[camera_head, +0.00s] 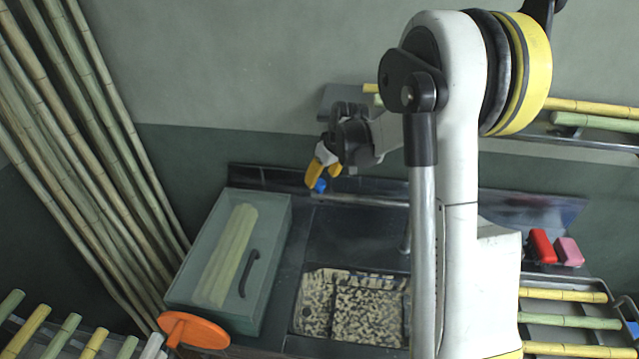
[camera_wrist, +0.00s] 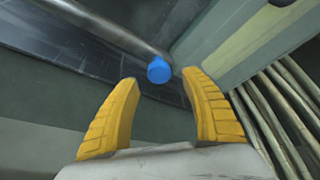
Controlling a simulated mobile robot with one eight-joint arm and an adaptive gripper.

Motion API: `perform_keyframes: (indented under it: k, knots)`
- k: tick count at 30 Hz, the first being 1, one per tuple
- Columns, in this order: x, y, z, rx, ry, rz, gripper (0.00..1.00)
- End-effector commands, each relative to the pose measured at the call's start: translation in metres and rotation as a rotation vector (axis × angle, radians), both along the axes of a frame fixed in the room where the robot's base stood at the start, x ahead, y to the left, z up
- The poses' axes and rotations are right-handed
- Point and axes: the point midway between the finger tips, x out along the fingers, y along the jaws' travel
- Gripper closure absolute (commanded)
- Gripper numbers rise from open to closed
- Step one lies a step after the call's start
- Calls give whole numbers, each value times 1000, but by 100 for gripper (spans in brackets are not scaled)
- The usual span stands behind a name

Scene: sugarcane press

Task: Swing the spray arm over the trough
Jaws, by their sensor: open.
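The spray arm is a thin grey metal tube (camera_head: 375,200) with a blue tip (camera_head: 320,186), lying roughly level along the back of the dark counter. In the wrist view the tube (camera_wrist: 100,25) comes from the upper left and ends at the blue tip (camera_wrist: 159,70). My gripper (camera_head: 323,168) is open, its yellow fingers close to the blue tip. In the wrist view the tip shows between and just beyond my fingertips (camera_wrist: 160,80); contact cannot be told. A speckled, divided basin (camera_head: 331,308), perhaps the trough, is sunk in the counter in front of the tube.
A grey-green box (camera_head: 278,235) with a dark handle and pale green cane showing stands left of the basin. An orange disc (camera_head: 195,331) is at its front corner. Tall canes lean at the left. Red and pink blocks (camera_head: 553,247) sit at the right. My arm hides the basin's right side.

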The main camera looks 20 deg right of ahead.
Motion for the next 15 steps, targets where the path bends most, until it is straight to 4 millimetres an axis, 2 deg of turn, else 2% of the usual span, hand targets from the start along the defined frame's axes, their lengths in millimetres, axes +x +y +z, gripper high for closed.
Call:
perform_keyframes:
  k: [1,6,15]
  knots:
    - [4,1,-11,0,0,0,46]
    - [11,2,-28,0,-1,0,46]
    - [12,3,-33,0,0,-1,46]
